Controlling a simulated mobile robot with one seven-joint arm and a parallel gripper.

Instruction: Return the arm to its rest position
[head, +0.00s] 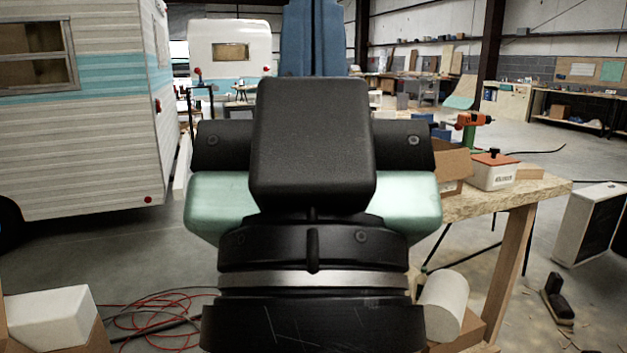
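The black arm links in the middle of the head view are mine, with a silver band low down. They are folded up close to the camera and cover the centre of the picture. My gripper's fingertips cannot be made out, so whether it is open or shut, or holds anything, does not show. A mint-green part shows on both sides behind the black links; I cannot tell what it belongs to.
A striped camper (95,150) stands left. Red cable (155,315) lies on the floor. A white roll (445,303) is low right.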

